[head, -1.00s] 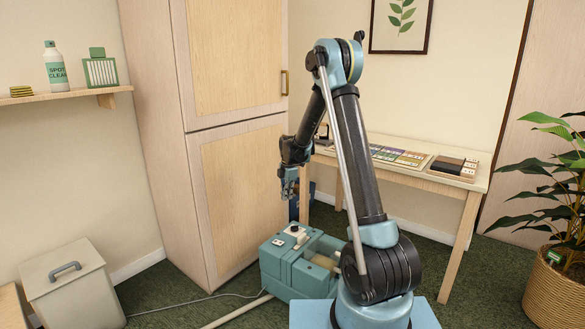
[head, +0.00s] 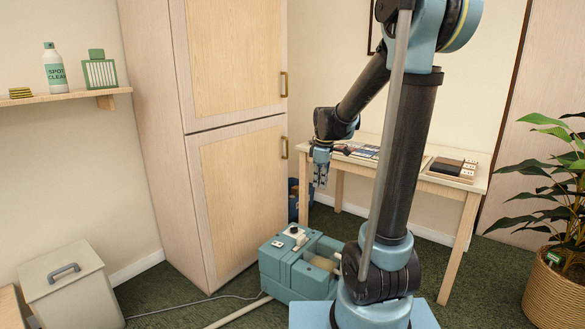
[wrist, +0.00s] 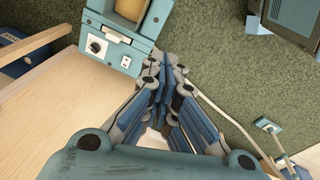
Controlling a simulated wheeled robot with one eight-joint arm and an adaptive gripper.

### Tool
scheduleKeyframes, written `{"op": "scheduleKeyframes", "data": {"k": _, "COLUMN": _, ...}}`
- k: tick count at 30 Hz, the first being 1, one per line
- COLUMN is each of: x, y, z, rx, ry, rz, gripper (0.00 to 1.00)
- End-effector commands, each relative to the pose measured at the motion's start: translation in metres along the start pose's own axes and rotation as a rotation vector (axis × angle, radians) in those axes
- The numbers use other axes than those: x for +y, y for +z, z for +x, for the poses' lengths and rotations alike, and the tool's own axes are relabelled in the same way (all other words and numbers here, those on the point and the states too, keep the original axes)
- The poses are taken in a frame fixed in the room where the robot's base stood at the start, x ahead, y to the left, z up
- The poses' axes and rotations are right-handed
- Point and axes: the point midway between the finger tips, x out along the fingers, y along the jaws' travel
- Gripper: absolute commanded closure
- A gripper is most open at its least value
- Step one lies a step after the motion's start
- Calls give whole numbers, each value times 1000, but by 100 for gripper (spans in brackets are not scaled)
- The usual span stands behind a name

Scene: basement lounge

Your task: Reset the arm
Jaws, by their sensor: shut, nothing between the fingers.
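My gripper (head: 320,182) hangs below the bent arm in the head view, pointing down, in front of the side table and to the right of the tall cabinet. In the wrist view my gripper (wrist: 165,72) has its fingertips together, with nothing between them. It is above the floor, apart from the teal machine (head: 283,272). That machine also shows beyond the fingers at the top of the wrist view (wrist: 122,50).
The tall wooden cabinet (head: 235,200) is left of my arm. The side table (head: 440,190) with flat items stands behind it. A potted plant (head: 555,190) is at the right, a lidded bin (head: 70,285) at lower left. Green carpet (wrist: 225,70) lies below.

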Motion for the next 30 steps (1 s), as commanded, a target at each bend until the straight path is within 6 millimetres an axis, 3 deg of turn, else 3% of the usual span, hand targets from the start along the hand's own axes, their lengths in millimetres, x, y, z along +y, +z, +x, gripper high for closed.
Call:
{"op": "scheduleKeyframes", "data": {"k": 6, "x": -39, "y": 40, "z": -18, "rx": 1, "ry": 14, "rz": 192, "gripper": 100}}
{"op": "scheduleKeyframes", "data": {"k": 14, "x": -86, "y": 83, "z": -27, "rx": 5, "ry": 30, "rz": 423, "gripper": 100}}
{"op": "scheduleKeyframes", "data": {"k": 23, "x": -142, "y": 128, "z": -22, "rx": 12, "ry": 48, "rz": 688, "gripper": 100}}
{"op": "scheduleKeyframes", "data": {"k": 30, "x": -184, "y": 158, "z": -7, "rx": 22, "ry": 62, "rz": 901, "gripper": 100}}
